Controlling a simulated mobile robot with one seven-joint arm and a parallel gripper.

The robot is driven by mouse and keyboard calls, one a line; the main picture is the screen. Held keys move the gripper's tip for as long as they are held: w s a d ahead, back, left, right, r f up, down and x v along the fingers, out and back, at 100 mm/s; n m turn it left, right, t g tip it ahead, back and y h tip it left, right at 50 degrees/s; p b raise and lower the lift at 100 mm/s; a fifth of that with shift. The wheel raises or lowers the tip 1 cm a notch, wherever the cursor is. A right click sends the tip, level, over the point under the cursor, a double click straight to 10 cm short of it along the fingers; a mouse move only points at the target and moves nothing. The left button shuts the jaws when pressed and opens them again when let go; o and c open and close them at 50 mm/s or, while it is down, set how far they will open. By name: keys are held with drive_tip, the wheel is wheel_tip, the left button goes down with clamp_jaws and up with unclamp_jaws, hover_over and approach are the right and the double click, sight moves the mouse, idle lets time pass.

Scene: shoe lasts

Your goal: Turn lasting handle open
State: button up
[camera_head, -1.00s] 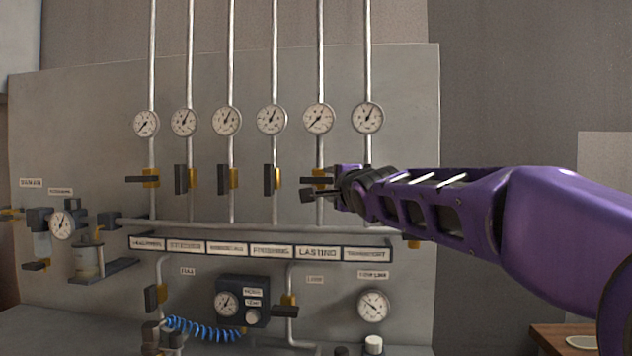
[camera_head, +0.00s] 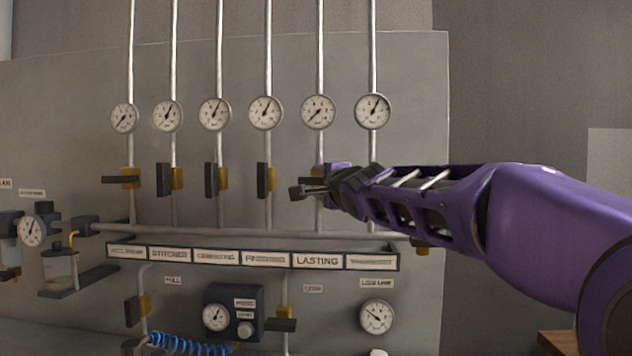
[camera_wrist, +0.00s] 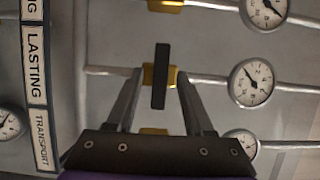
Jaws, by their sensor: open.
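The lasting handle (camera_wrist: 160,77) is a dark flat bar on a yellow valve body (camera_wrist: 148,77), on the pipe above the LASTING label (camera_head: 317,260). In the wrist view the bar lies across its pipe. My gripper (camera_wrist: 160,74) is open, with one finger on each side of the bar; I cannot tell whether either touches it. In the head view my gripper (camera_head: 304,190) is in front of the lasting valve and hides most of it and the handle.
The lasting gauge (camera_head: 319,112) sits above the valve. The finishing handle (camera_head: 264,180) is close on the left and lies along its pipe. The transport gauge (camera_head: 373,111) is on the right. A label rail (camera_head: 252,254) and a horizontal pipe (camera_head: 255,232) run below.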

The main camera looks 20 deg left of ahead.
drive_tip(key=shift+w+a, duration=0.1)
drive_tip(key=shift+w, duration=0.05)
clamp_jaws()
idle(0.4)
